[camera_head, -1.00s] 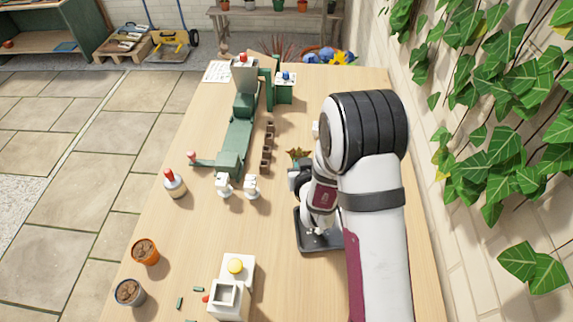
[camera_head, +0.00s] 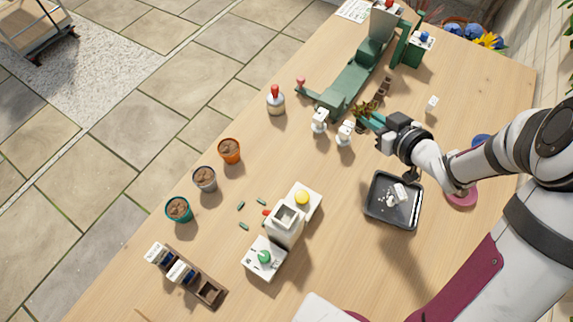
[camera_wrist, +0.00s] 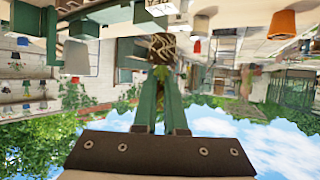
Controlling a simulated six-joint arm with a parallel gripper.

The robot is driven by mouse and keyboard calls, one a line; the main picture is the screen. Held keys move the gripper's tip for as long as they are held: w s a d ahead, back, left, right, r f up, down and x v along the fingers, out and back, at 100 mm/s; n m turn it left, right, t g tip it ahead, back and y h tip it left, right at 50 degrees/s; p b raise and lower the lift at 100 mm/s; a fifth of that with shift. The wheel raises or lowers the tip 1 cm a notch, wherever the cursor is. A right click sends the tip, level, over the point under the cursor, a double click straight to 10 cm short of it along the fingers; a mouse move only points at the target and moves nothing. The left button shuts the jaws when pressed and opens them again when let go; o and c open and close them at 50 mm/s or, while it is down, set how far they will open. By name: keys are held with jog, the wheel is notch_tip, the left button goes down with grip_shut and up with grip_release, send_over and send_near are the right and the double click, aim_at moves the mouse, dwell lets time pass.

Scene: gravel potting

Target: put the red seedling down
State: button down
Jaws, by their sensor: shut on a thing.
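My gripper (camera_head: 370,117) has teal fingers and is shut on a leafy seedling (camera_head: 364,108) with greenish to reddish-brown leaves, which I take to be the red seedling. It is held over the table beside the green machine's near end; its height is hard to judge. In the wrist view the two green fingers (camera_wrist: 160,88) stand on either side of the seedling (camera_wrist: 160,73), with yellow-green leaves and a dark plug with a pale mesh pattern beyond. Three soil-filled pots stand at the left: orange (camera_head: 229,151), grey (camera_head: 205,179) and teal (camera_head: 178,210).
The green machine (camera_head: 350,85) and brown cells (camera_head: 383,88) lie close to my gripper. Two white objects (camera_head: 345,133) stand left of it. A black tray (camera_head: 372,211) with white bits lies nearer. A white button device (camera_head: 287,222), brown rack (camera_head: 215,296) and red-topped bottle (camera_head: 275,101) stand leftward.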

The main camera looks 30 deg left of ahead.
jog(key=s+a+f+n+g+y, duration=0.1)
jog(key=s+a+n+g, duration=0.15)
jog(key=s+g, duration=0.2)
jog(key=s+a+f+n+g+y, duration=0.1)
jog(key=s+a+n+g, duration=0.15)
jog(key=s+n, duration=0.2)
jog(key=s+a+f, duration=0.1)
jog(key=a+f, duration=0.2)
jog(key=s+a+f, duration=0.2)
jog(key=a+f, duration=0.1)
jog(key=s+a+f, duration=0.2)
jog(key=a+f, duration=0.2)
jog(key=shift+a, duration=0.1)
jog(key=shift+f, duration=0.25)
jog(key=shift+f, duration=0.15)
jog(key=c, duration=1)
grip_release()
